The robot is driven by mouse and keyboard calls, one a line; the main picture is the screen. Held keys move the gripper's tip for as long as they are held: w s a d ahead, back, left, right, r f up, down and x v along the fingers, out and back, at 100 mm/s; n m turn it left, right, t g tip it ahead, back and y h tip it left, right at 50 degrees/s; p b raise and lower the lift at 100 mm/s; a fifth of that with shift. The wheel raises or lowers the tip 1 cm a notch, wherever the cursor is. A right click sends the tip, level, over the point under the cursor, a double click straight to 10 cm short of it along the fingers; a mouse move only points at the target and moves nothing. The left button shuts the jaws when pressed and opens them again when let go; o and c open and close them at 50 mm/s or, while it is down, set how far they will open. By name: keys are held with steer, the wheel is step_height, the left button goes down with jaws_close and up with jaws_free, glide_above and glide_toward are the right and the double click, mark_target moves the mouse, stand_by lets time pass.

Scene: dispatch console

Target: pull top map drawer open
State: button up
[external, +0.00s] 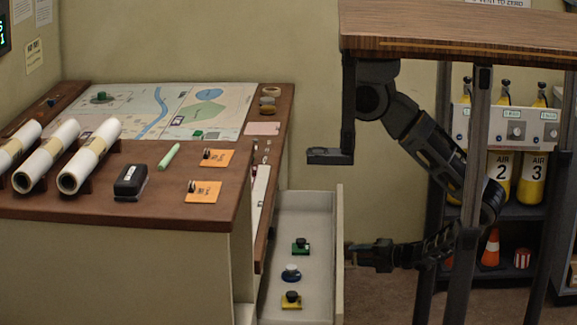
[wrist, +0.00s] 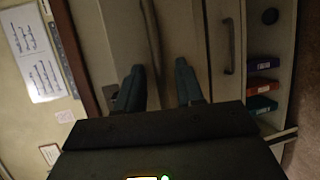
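The map cabinet has a cream drawer standing out to the right of it in the external view, showing its pale inside (external: 312,222) and its front panel (external: 339,262). Green, blue and yellow knobbed pieces lie inside. My gripper (external: 358,256) is just right of the drawer front, low down; contact is unclear there. In the wrist view my gripper (wrist: 160,88) has its two fingers well apart. A bar handle (wrist: 151,35) runs down the picture into the space between them; nothing is gripped. A second bar handle (wrist: 228,45) is on a panel to the right.
The wooden desktop (external: 215,213) holds rolled maps, a black box and orange cards. A table-like wooden slab (external: 450,28) overhangs at upper right. Air cylinders (external: 531,178) and a cone (external: 491,247) stand behind my arm. Coloured binders (wrist: 262,85) show at right.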

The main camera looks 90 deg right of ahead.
step_height(320, 180, up, 8)
steer(key=s+a, duration=0.1)
steer(key=s, duration=0.1)
steer(key=shift+s+f+p, duration=0.25)
steer(key=shift+p, duration=0.1)
